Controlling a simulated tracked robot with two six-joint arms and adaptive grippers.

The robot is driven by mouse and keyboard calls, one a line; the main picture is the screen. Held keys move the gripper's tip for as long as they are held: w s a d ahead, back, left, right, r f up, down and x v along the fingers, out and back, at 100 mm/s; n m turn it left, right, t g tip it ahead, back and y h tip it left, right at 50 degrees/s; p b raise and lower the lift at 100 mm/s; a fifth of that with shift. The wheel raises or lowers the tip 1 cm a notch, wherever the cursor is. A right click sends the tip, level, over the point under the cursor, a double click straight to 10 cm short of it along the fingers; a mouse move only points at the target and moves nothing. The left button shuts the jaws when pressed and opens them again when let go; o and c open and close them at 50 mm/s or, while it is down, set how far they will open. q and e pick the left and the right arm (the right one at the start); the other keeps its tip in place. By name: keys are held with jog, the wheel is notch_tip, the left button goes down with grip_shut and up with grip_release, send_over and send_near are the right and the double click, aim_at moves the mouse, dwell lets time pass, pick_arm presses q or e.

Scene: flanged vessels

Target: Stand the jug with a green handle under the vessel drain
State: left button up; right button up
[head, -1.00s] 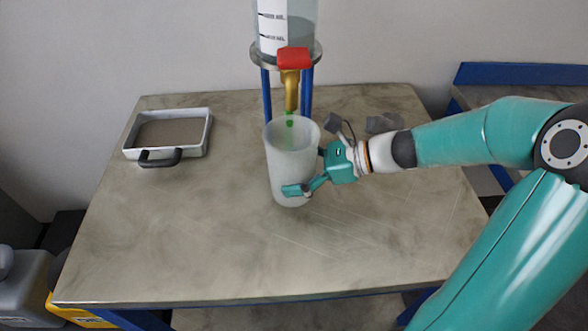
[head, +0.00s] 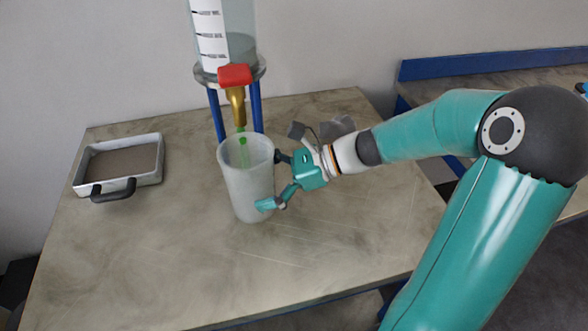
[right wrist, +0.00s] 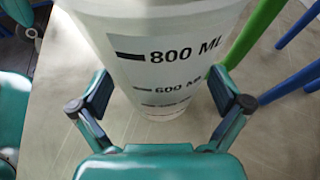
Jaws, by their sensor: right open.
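The jug (head: 246,185) is a translucent white cylinder, upright on the table beneath the vessel's brass drain (head: 236,104). Its green handle shows at the far side in the head view (head: 241,140) and at the upper right in the right wrist view (right wrist: 250,35). My right gripper (head: 275,181) is open at the jug's right side, one finger on each side of its wall. In the right wrist view the open fingers (right wrist: 168,95) flank the jug, which bears black volume marks. I cannot tell whether they touch it. My left gripper is not in view.
The clear vessel (head: 225,30) with a red valve lever (head: 234,75) stands on blue legs behind the jug. A grey-white pan (head: 150,170) with a black handle sits at the table's left. The table's front (head: 170,270) is clear. Another table (head: 490,90) stands at right.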

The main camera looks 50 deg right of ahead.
jog(key=v, duration=1)
jog(key=shift+r+p, duration=0.1)
jog(key=shift+p, duration=0.2)
